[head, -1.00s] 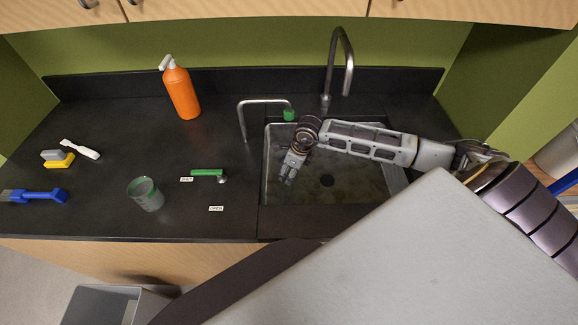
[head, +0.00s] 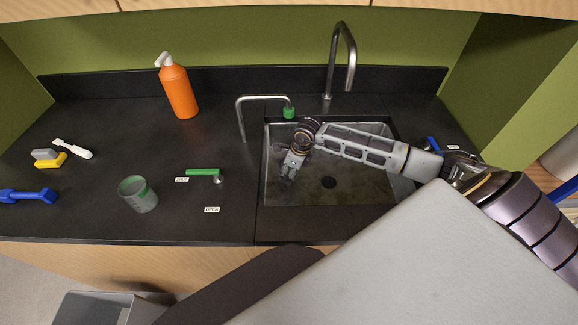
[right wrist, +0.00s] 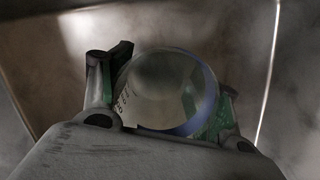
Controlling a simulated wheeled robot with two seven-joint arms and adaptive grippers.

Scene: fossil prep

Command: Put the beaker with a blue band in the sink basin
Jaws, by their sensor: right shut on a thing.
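My right gripper (head: 288,172) reaches down into the sink basin (head: 345,197) at its left part. In the right wrist view the gripper (right wrist: 163,88) is shut on a clear glass beaker with a blue band (right wrist: 203,115); one finger is on each side of it. The beaker is inside the basin, whose metal walls surround it. I cannot tell whether its base touches the basin floor. In the head view the beaker is hidden by the gripper. My left gripper is not in view.
A green-handled valve (head: 203,172), an orange bottle (head: 178,90), a small spout (head: 262,99) and a tall faucet (head: 341,60) stand around. Brushes (head: 72,148) and a blue tool (head: 28,196) lie far left.

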